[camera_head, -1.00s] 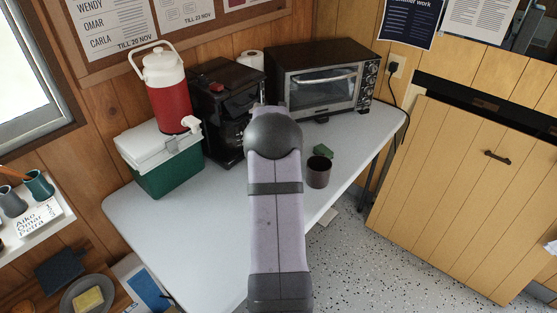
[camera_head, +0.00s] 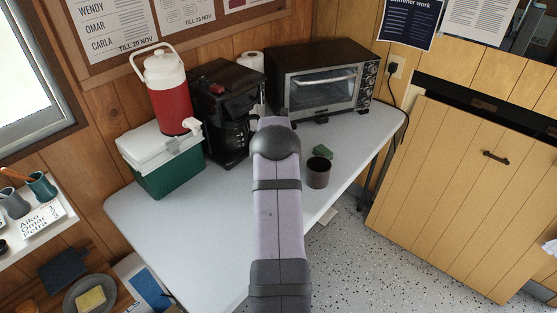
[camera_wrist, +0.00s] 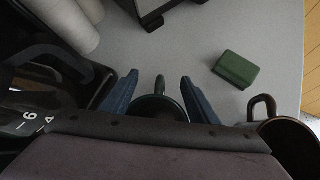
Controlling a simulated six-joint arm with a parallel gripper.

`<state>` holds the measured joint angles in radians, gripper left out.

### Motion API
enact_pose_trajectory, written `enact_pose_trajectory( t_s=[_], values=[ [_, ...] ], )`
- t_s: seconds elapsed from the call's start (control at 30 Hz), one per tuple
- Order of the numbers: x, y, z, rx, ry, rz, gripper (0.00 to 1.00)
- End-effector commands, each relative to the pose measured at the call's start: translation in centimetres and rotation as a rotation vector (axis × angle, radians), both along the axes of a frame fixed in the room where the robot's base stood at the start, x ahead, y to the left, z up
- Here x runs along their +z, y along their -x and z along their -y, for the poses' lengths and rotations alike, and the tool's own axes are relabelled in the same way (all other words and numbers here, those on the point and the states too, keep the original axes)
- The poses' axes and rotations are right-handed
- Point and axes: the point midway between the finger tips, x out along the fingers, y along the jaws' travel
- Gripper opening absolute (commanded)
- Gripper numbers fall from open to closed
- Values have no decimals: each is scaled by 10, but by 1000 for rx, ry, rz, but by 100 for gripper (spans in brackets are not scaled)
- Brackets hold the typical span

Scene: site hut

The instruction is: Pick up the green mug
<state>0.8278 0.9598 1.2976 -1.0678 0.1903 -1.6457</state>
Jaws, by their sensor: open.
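A dark green mug (camera_wrist: 158,104) stands on the table in the wrist view, its handle towards the top of the picture. My gripper (camera_wrist: 160,77) is open, with one blue finger on each side of the mug. I cannot tell whether either finger touches it. The lower part of the mug is hidden behind my gripper's body. In the head view, my arm hides both the gripper and this mug.
The coffee maker (camera_head: 226,112) is close on the left. The toaster oven (camera_head: 318,84) stands behind. The table front (camera_head: 175,230) is clear.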

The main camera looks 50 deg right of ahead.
Motion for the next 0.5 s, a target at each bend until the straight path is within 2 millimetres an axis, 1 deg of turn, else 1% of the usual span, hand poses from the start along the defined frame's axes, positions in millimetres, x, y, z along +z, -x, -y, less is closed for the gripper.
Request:
enact_pose_trajectory(
  t_s=[0.13,0.17,0.2,0.27,0.3,0.37,0.5],
  values=[
    [0,0,0,0,0,0,54],
    [0,0,0,0,0,0,47],
    [0,0,0,-1,0,1,38],
    [0,0,0,0,-1,0,23],
    [-1,0,0,0,-1,-1,14],
    [-1,0,-1,0,-2,-1,0],
    [-1,0,0,-1,-1,0,0]
  ],
)
